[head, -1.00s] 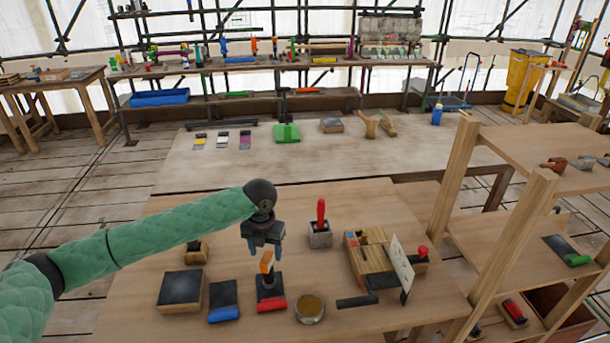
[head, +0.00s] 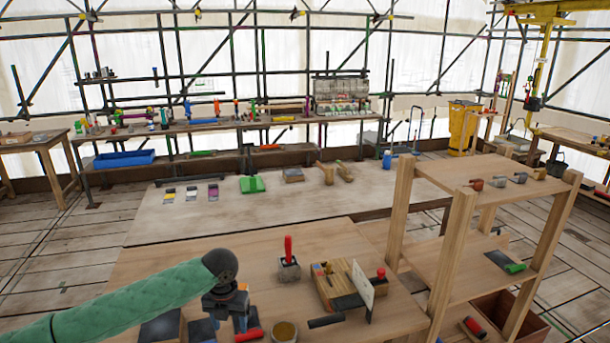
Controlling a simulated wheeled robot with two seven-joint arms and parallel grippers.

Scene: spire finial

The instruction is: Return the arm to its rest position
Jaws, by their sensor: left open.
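My left arm in its green sleeve comes in from the lower left. My left gripper (head: 227,309) points down over the front of the near wooden table (head: 190,262), with its jaws open. A small upright piece with an orange part stands close by the jaws; the gripper partly hides it, and I cannot tell whether they touch. A red-handled tool (head: 249,335) and a dark block (head: 162,328) lie near it at the picture's bottom edge. My right gripper is not in view.
On the near table stand a round tin (head: 284,331), a red-handled tool in a grey block (head: 289,266) and a wooden box with tools (head: 340,284). A wooden shelf unit (head: 452,245) rises at the right. The table's back left is clear.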

